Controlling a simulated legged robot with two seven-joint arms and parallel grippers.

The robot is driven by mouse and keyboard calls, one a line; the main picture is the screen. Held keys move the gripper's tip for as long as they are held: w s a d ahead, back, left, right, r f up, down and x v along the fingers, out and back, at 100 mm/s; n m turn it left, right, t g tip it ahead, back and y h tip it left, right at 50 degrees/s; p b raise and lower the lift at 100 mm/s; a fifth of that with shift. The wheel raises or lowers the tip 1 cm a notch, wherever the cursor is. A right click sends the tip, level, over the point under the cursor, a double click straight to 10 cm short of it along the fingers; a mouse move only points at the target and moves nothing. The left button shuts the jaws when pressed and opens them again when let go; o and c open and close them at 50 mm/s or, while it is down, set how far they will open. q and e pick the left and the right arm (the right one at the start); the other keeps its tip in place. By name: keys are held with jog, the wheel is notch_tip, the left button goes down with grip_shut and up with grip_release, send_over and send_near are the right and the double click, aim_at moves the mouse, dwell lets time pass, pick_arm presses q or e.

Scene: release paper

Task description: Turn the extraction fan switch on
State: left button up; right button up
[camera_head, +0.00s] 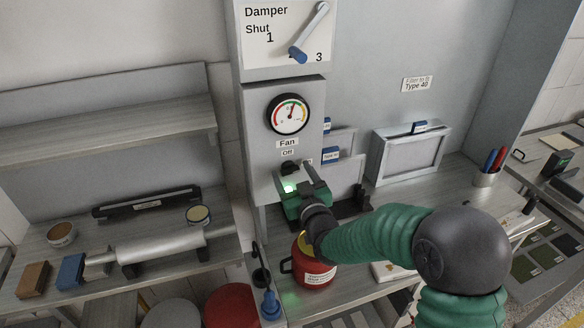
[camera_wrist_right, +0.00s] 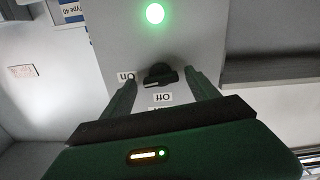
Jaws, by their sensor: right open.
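The fan switch (camera_head: 290,167) is a small black rotary knob on the grey column, below the "Fan" and "Off" labels. In the right wrist view, which is upside down, the knob (camera_wrist_right: 160,73) stands between the "On" label (camera_wrist_right: 126,76) and the "Off" label (camera_wrist_right: 163,97). A round green lamp (camera_wrist_right: 155,13) is lit beyond it. My right gripper (camera_head: 297,178) is open at the panel. Its two fingers (camera_wrist_right: 161,80) stand either side of the knob; I cannot tell whether they touch it. The knob's exact pointing direction is unclear. My left gripper is not in view.
A gauge (camera_head: 288,114) and a damper panel with a lever (camera_head: 309,32) are above the switch. A red canister (camera_head: 314,271) stands below my right forearm. A boxed filter (camera_head: 409,153) and a pen cup (camera_head: 486,178) are to the right. A metal roller (camera_head: 160,244) is at left.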

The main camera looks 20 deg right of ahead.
jog(key=shift+w, duration=0.25)
jog(key=shift+a, duration=0.1)
jog(key=shift+r, duration=0.1)
jog(key=shift+c, duration=0.3)
jog(key=c, duration=1.3)
jog(key=m+b, duration=0.1)
jog(key=b, duration=0.1)
jog(key=shift+f+m+b, duration=0.2)
jog(key=shift+m+b, duration=0.1)
jog(key=shift+b, duration=0.05)
jog(key=shift+r, duration=0.15)
jog(key=o, duration=1.4)
jog(key=shift+c, duration=0.2)
